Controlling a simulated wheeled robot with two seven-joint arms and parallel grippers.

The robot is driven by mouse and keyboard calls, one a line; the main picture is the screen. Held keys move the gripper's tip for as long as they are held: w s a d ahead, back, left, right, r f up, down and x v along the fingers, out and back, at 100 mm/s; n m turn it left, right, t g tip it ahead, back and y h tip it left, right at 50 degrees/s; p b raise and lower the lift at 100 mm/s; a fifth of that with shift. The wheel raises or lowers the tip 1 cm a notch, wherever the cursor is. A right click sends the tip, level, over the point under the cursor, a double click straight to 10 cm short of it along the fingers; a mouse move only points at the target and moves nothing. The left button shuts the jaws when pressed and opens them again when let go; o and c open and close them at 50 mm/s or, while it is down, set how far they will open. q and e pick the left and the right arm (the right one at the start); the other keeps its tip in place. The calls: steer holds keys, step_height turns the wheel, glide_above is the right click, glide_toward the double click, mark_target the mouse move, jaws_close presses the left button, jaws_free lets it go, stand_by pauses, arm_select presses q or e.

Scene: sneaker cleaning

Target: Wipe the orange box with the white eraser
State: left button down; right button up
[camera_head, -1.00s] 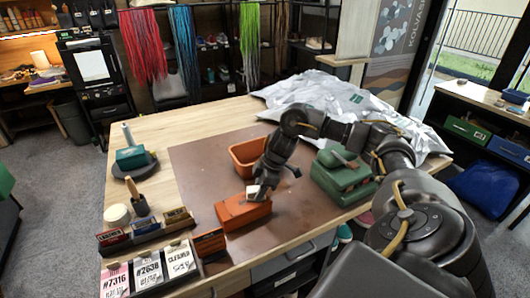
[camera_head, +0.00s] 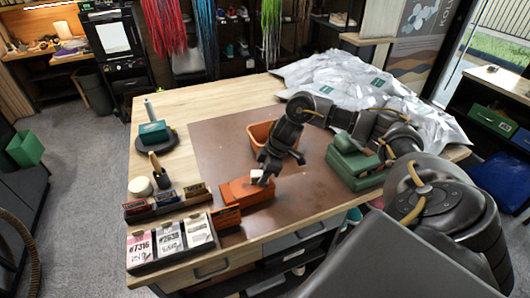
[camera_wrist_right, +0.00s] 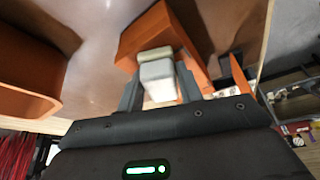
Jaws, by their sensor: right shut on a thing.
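The orange box (camera_head: 246,195) lies on the brown mat near the table's front edge. It also shows in the right wrist view (camera_wrist_right: 150,32), just beyond the fingertips. My right gripper (camera_head: 262,174) is over the right part of the box. It is shut on the white eraser (camera_head: 257,177), which sits at the top of the box. In the right wrist view the eraser (camera_wrist_right: 157,78) is between the two fingers, its far end against or very close to the box. I cannot tell whether it touches. My left gripper is not in view.
An orange bin (camera_head: 259,131) stands behind my right gripper. A green case (camera_head: 352,165) is to the right. A label holder with cards (camera_head: 170,240) and small dark blocks (camera_head: 166,200) are at left. Bare brown mat (camera_head: 215,150) lies left of the bin.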

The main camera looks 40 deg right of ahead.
steer(key=shift+s+f, duration=0.1)
steer(key=shift+f, duration=0.05)
steer(key=shift+s+d, duration=0.25)
steer(key=shift+d, duration=0.65)
steer(key=shift+s+d, duration=0.25)
steer(key=shift+d, duration=0.65)
steer(key=shift+d, duration=0.15)
